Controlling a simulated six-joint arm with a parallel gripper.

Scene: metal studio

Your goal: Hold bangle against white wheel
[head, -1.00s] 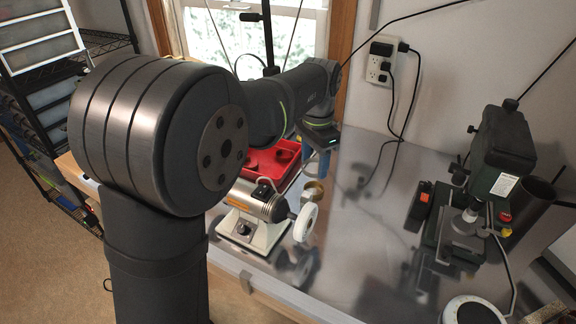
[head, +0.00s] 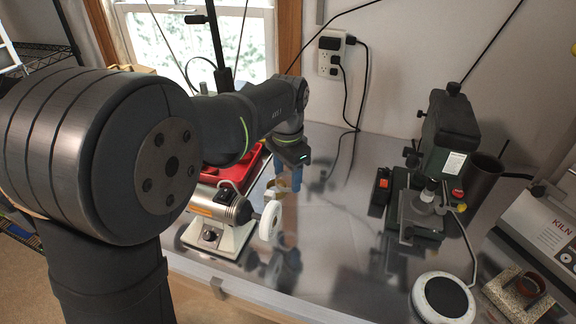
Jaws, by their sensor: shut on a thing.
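The white wheel (head: 270,222) is mounted on the right end of a small bench polisher (head: 222,212) with a silver motor and pale base. The gold bangle (head: 278,188) is just behind and above the wheel in the head view, apart from it in the picture. My gripper (head: 288,187) has blue fingers pointing down and is shut on the bangle. The bangle sticks out to the left of the fingers. The exact grip and the depth gap to the wheel are hard to see.
A red tray (head: 235,172) lies behind the polisher. A dark green drill press (head: 440,150) stands on the right, with a round white-rimmed plate (head: 442,298) in front of it. A kiln (head: 545,225) is at the far right. The metal bench between polisher and drill press is clear.

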